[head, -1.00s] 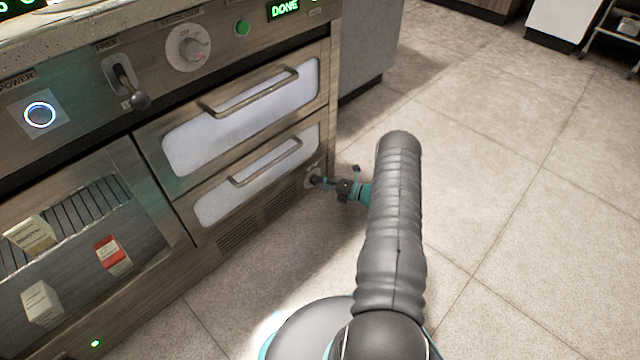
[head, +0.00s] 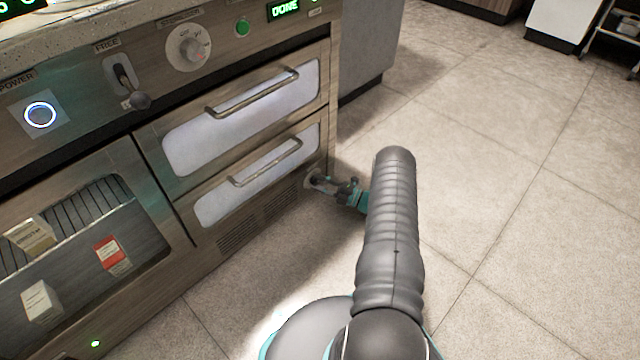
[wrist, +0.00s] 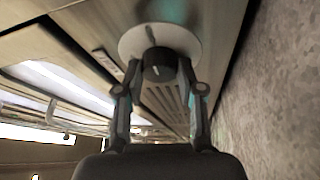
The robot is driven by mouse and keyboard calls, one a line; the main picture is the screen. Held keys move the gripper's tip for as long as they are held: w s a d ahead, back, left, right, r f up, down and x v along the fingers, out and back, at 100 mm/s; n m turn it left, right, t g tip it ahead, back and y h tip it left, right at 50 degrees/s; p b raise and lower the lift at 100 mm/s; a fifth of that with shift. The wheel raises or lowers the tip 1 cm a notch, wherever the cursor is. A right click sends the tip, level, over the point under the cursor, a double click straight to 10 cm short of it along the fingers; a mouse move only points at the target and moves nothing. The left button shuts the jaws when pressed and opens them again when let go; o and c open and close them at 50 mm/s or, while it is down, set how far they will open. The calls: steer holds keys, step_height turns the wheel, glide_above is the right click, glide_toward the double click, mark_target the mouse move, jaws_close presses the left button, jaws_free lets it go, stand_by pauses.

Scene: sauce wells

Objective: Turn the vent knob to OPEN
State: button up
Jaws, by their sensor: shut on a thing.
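The vent knob (wrist: 158,66) is a dark round knob on a pale round plate (wrist: 188,40), low on the oven front. In the head view, the plate (head: 309,182) shows at the lower right corner of the front, partly behind my gripper (head: 326,184). In the wrist view, the two fingers of my gripper (wrist: 158,72) stand on either side of the knob and are shut on it. No marks can be read on the plate, so the knob's setting cannot be told.
Two drawers with bar handles (head: 265,162) sit left of and above the knob. A vent grille (head: 240,228) lies beside it. A dial (head: 188,48), a lever (head: 138,100) and a lit power button (head: 40,114) are higher up. The floor to the right is clear.

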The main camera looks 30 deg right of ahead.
steer(key=o, duration=1.1)
steer(key=shift+o, duration=0.2)
steer(key=v, duration=1.2)
steer(key=shift+r, duration=0.1)
